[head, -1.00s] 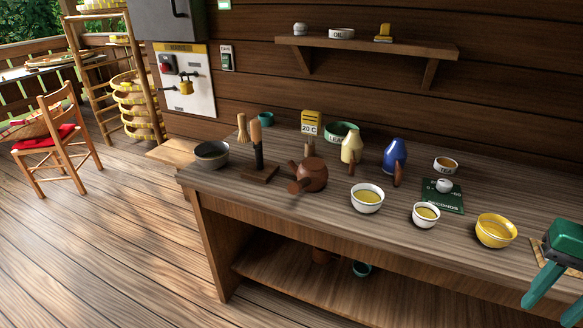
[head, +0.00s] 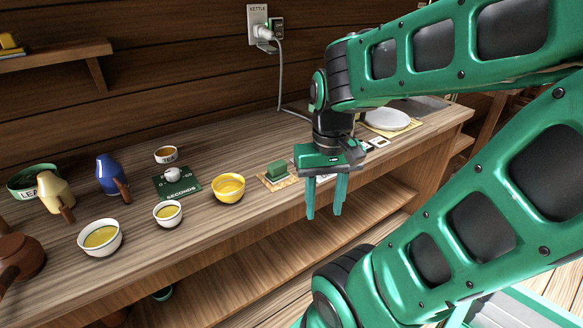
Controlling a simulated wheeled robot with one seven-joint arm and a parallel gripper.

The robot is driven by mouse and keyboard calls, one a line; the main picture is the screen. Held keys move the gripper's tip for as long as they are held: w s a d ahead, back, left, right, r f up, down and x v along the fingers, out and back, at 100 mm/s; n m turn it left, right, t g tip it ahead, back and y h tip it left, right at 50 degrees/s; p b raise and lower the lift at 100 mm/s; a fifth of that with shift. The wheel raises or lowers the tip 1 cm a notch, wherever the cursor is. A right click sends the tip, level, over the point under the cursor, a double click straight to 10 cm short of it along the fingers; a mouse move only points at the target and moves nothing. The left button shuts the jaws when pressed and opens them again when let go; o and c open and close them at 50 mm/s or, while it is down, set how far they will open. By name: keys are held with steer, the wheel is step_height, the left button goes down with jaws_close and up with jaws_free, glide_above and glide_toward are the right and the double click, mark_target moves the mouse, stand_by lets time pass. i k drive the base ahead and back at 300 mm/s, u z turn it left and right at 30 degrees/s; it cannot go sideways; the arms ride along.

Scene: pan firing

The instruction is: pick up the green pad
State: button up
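The green pad (head: 277,170) is a small dark green block. It rests on a light tan mat (head: 265,183) on the wooden counter, right of the yellow bowl (head: 228,187). My gripper (head: 325,214) hangs in front of the counter, to the right of the pad and apart from it. Its two teal fingers point down with a gap between them, and nothing shows between them. My arm reaches in from the right and hides part of the counter behind it.
Left of the pad stand a dark green card (head: 178,188) with a small white knob, a white cup (head: 168,213), a white bowl (head: 99,237) and a blue jar (head: 111,174). A white plate (head: 386,119) lies at the right end. A cord (head: 280,85) hangs from the wall socket.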

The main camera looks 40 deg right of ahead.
mark_target(277, 170)
steer(key=z, duration=1.45)
steer(key=k, duration=0.8)
steer(key=u, duration=0.6)
steer(key=i, duration=1)
steer(key=z, duration=0.05)
